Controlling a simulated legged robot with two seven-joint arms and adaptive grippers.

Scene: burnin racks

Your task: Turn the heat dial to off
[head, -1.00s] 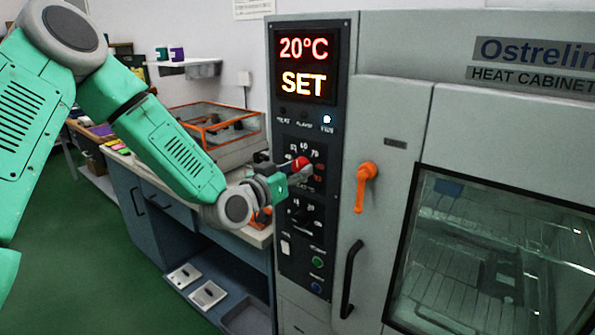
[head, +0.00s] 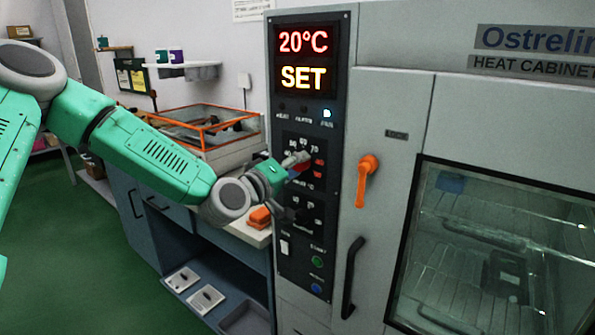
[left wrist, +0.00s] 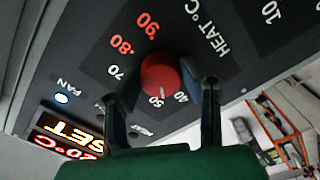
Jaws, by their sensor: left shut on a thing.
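The red heat dial (left wrist: 160,76) sits on the dark control panel of the cabinet, with a number scale printed around it. In the left wrist view its white mark points toward the 40 to 50 end of the scale. My left gripper (left wrist: 165,100) is shut on the dial, one finger on each side. In the head view my left gripper (head: 296,164) reaches the panel from the left and mostly covers the dial. The display (head: 303,60) reads 20°C and SET. My right gripper is in neither view.
A second, black dial (head: 302,213) is just below. An orange door handle (head: 366,180) and black pull handle (head: 351,278) are to the right. An orange object (head: 259,217) lies on the bench below my wrist. An orange-rimmed case (head: 212,130) stands behind.

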